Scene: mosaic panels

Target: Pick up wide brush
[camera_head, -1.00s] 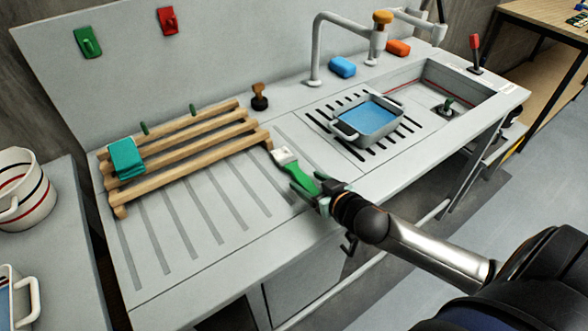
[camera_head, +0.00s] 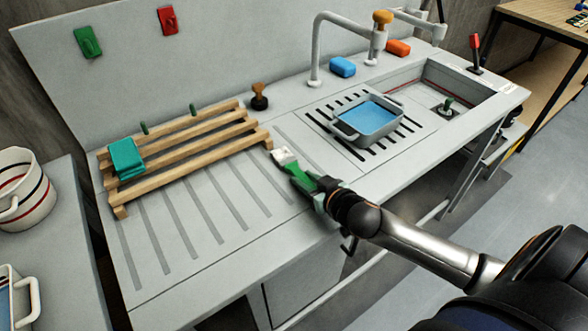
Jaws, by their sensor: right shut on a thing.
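The wide brush (camera_head: 299,177) has a green handle and a pale head (camera_head: 283,156). It lies at the front middle of the grey counter, to the right of the wooden rack, with its head pointing up and left. My right gripper (camera_head: 322,193) comes in from the lower right and is shut on the handle's near end. The fingers hide that end of the handle. I cannot tell whether the brush is clear of the counter. My left gripper is not in view.
A wooden slatted rack (camera_head: 189,149) with a teal cloth-like block (camera_head: 126,158) stands at the left. A grey tray of blue liquid (camera_head: 368,121) sits on the drain grooves near the sink (camera_head: 432,95). A dark stamp-like tool (camera_head: 259,96) stands behind. The grooved counter at front left is clear.

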